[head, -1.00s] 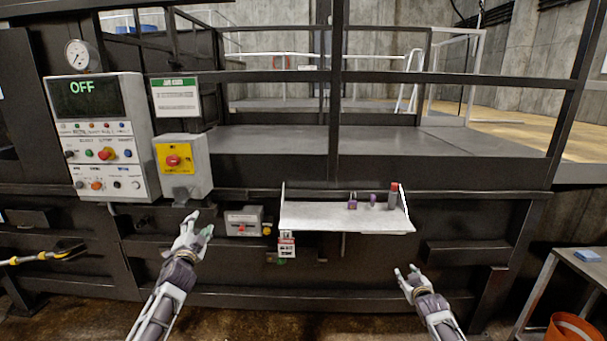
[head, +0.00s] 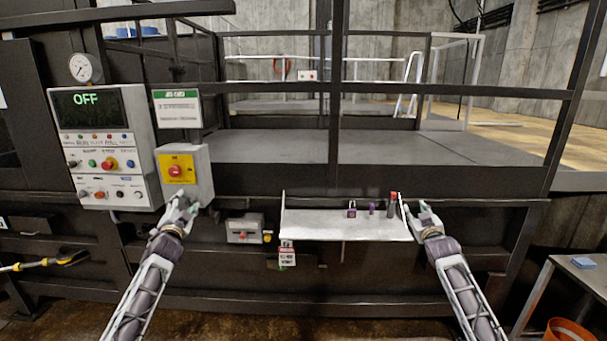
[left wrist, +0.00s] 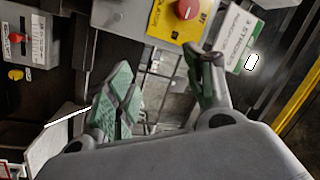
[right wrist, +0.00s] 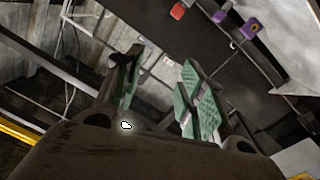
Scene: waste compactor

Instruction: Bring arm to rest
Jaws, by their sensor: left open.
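My left gripper (head: 183,204) is raised just below the yellow-faced box with the red knob (head: 176,171) in the head view. In the left wrist view its green-padded fingers (left wrist: 160,90) stand apart with nothing between them. My right gripper (head: 418,212) is at the right end of the white shelf (head: 345,228), and I cannot tell whether it touches the shelf. In the right wrist view its green-padded fingers (right wrist: 155,90) are apart and empty.
The control panel (head: 103,150) at left reads OFF. The shelf holds a purple padlock (head: 351,210), a small purple item (head: 372,209) and a red-topped cylinder (head: 392,204). A grey box (head: 244,230) sits left of the shelf. A side table (head: 580,268) stands at right.

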